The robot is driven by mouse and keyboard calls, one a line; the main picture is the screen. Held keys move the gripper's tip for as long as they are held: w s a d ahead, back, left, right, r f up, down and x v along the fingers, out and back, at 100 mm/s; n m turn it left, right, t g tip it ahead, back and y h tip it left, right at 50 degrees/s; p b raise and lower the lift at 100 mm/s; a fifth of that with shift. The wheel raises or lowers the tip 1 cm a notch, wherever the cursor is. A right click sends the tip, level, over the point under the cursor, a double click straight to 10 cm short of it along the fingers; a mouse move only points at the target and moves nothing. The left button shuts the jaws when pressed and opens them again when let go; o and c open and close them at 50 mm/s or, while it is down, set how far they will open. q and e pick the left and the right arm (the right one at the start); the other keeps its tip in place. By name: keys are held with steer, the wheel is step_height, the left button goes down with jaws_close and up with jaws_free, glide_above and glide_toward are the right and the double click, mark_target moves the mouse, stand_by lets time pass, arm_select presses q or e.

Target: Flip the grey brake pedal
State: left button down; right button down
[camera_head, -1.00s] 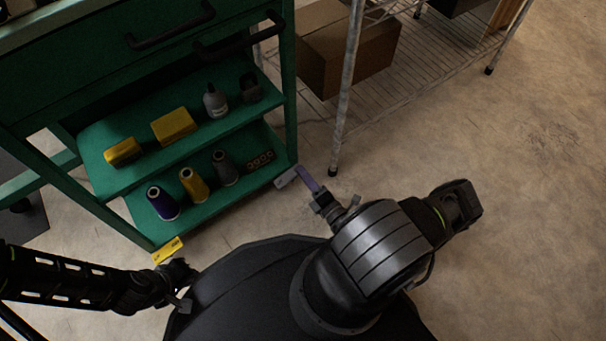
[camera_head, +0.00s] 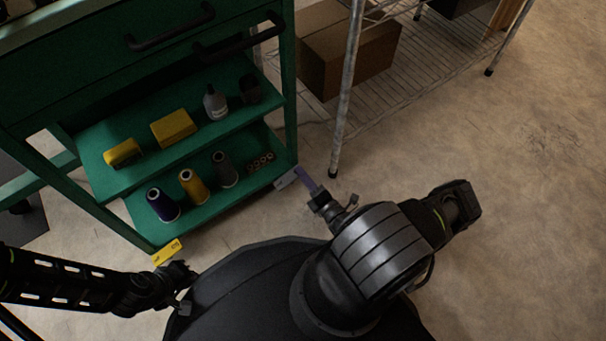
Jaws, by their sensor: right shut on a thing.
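A small light-grey piece (camera_head: 285,181), which looks like the brake pedal, sticks out low at the right front corner of the green cart. My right gripper (camera_head: 315,190) is shut on a slim purple bar (camera_head: 304,178). The bar's far end overlaps the grey piece in the picture; I cannot tell whether they touch. My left gripper (camera_head: 184,294) is at the lower left, away from the pedal, and its fingers are too dark and small to read.
The green cart (camera_head: 113,218) holds yellow boxes, a bottle and thread spools on two shelves. A yellow labelled piece (camera_head: 167,252) is at its left front corner. A wire rack post (camera_head: 341,110) stands right of the pedal. The floor (camera_head: 530,230) at right is clear.

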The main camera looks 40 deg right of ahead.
steer(key=shift+f, duration=0.1)
steer(key=shift+d+f+m+b, duration=0.1)
steer(key=shift+f+m+b, duration=0.35)
steer(key=shift+m+b, duration=0.4)
steer(key=shift+f+m+b, duration=0.2)
steer(key=shift+m+b, duration=0.15)
steer(key=shift+m, duration=0.3)
steer(key=shift+d+f+m, duration=0.1)
steer(key=shift+f+m, duration=0.1)
steer(key=shift+m, duration=1)
steer(key=c, duration=1.5)
jaws_free()
steer(key=shift+s, duration=0.1)
